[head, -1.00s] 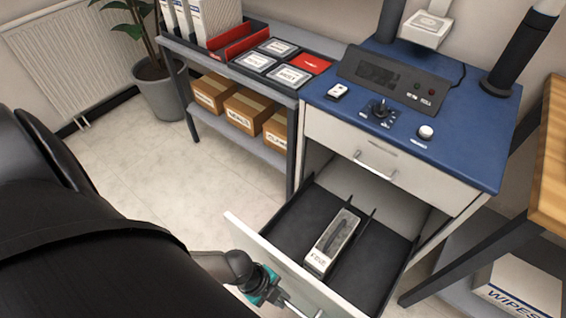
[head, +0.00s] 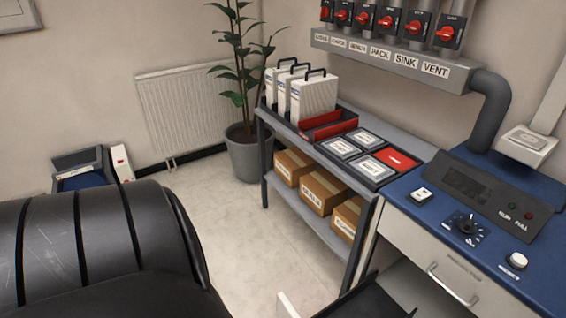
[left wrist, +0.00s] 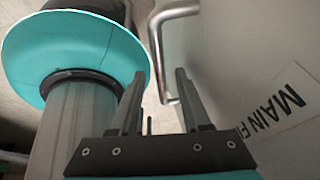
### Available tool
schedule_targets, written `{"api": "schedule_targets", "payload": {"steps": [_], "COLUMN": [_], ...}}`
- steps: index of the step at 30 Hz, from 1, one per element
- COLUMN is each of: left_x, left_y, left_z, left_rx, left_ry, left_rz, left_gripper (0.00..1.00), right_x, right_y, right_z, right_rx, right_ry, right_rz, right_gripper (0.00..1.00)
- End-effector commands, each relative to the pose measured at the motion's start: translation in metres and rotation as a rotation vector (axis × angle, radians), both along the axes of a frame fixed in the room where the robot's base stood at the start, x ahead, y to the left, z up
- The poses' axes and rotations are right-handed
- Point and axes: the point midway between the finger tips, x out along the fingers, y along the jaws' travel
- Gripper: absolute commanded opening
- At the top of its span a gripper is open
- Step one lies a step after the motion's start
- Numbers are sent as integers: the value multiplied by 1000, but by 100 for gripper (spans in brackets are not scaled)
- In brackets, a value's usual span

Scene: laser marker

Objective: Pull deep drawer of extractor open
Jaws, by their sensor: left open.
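The extractor (head: 475,190) stands at the right of the head view, with a blue top. Its deep drawer stands out from the cabinet; only the pale top edge of its front (head: 287,306) and part of its dark inside (head: 368,302) show at the bottom of the head view. In the left wrist view, its drawer front (left wrist: 240,60) carries a "MAIN FI…" label and a metal bar handle (left wrist: 158,40). My left gripper (left wrist: 160,74) is open, its fingers on either side of the handle in the picture; I cannot tell whether they touch it. My right gripper is not in view.
The extractor's upper drawer, with its own handle (head: 453,286), is shut. Pale floor (head: 250,240) is open in front of the shelf.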

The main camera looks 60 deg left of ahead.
Motion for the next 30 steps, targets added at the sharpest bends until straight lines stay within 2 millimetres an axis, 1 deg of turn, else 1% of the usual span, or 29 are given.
{"api": "schedule_targets", "payload": {"steps": [5,6,7,9,10,17,19,22,30], "left_x": [-4,-6,-7,-13,-15,-32,-36,-43,-51], "left_y": [9,11,14,28,33,73,84,99,116], "left_z": [19,26,32,26,25,24,23,24,24], "left_rx": [3,3,4,7,7,8,6,8,2], "left_ry": [1,2,2,5,4,5,3,4,3], "left_rz": [-1,-3,-4,-4,-4,-3,-4,-2,-2], "left_gripper": [47,47,47,47,47,47,47,47,47], "right_x": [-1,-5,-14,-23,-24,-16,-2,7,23], "right_y": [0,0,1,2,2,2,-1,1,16], "right_z": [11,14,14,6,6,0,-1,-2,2], "right_rx": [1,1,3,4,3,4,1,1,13], "right_ry": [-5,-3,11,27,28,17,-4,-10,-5], "right_rz": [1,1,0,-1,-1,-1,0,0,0], "right_gripper": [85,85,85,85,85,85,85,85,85]}}
